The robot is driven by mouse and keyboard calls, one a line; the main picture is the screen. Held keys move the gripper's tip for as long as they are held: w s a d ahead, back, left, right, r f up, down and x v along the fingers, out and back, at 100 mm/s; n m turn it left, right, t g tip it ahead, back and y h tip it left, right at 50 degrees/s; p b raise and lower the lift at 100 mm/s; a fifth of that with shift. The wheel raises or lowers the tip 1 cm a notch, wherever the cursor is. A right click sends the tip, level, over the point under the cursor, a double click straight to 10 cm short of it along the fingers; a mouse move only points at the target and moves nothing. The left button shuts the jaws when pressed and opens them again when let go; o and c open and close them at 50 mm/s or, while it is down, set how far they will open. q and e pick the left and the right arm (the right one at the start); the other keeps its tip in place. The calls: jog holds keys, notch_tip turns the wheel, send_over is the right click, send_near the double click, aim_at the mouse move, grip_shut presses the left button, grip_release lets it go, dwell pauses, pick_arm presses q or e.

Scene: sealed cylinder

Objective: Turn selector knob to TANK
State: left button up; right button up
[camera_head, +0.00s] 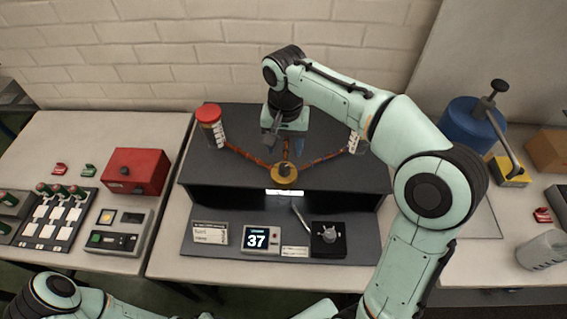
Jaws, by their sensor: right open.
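A round brass fitting (285,173) with a small knob-like top sits at the middle of the dark stand (230,185), where copper-coloured pipes meet. I take this top as the selector knob; no TANK mark is readable. One pipe runs to a red-capped cylinder (211,126) at the left, the other to a white cylinder (354,142) at the right, partly behind my arm. My right gripper (285,147) points down, open and empty, above and behind the fitting in the picture, seemingly apart from it. My left arm shows at the bottom edge; its gripper is out of view.
In front are a display reading 37 (260,239), a label card (210,234) and a black block with a grey knob (329,235). A red box (136,170) and switch panels stand left. A blue drum (466,124) stands right, near my right arm.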

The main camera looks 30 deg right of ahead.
aim_at(284, 166)
jog(key=f+b, duration=0.1)
jog(key=f, duration=0.7)
jog(key=shift+w+f, duration=0.1)
jog(key=shift+w, duration=0.1)
jog(key=shift+c, duration=0.3)
jog(key=c, duration=1)
